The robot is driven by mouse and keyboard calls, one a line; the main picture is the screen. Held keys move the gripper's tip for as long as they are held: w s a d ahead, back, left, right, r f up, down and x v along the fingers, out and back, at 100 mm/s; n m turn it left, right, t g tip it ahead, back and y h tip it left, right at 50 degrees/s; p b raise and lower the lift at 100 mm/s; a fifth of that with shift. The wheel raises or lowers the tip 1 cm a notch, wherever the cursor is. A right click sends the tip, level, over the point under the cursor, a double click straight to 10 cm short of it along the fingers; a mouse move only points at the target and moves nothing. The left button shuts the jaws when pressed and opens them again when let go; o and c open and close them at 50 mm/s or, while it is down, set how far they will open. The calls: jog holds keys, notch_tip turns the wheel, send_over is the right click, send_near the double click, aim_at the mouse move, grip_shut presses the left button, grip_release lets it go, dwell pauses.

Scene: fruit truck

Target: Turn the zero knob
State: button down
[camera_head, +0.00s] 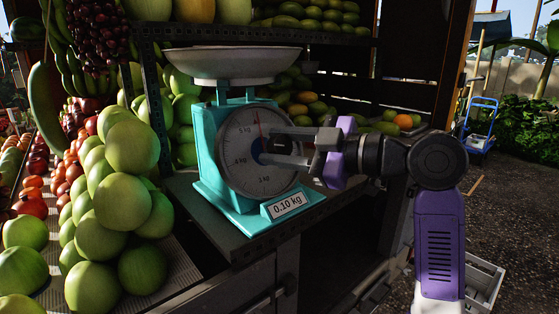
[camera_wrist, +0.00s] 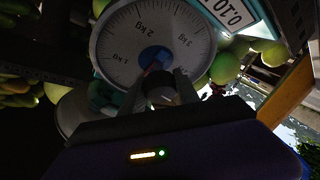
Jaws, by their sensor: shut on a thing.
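A teal dial scale (camera_head: 207,150) with a wide pale pan (camera_head: 232,65) stands upright on a dark shelf. Its round dial (camera_head: 240,170) faces my arm, with a thin red needle near the top. A label on its base (camera_head: 288,205) reads 0.10 kg. My gripper (camera_head: 266,150) reaches in from the right and is shut on the knob. In the wrist view, my gripper (camera_wrist: 165,75) has its fingertips at the knob, with the dial behind them.
Large green fruits (camera_head: 110,210) are piled close to the left of the scale. A shelf with more fruit (camera_head: 300,22) is above and behind it. Mangoes (camera_head: 305,97) lie behind the dial. Open ground (camera_head: 500,200) is to the right.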

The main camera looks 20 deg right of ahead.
jog(key=n+g+b, duration=0.1)
jog(key=n, duration=0.2)
jog(key=n+g+b, duration=0.1)
jog(key=n+g, duration=0.1)
jog(key=n, duration=0.1)
jog(key=shift+f, duration=0.1)
jog(key=n+g, duration=0.1)
jog(key=n, duration=0.2)
jog(key=n+g+h, duration=0.1)
jog(key=n, duration=0.1)
jog(key=shift+n, duration=0.4)
jog(key=c, duration=0.9)
grip_release()
jog(key=v, duration=0.7)
jog(key=shift+s+d+r+b, duration=0.2)
jog(key=shift+r+b, duration=0.1)
jog(key=shift+r, duration=0.1)
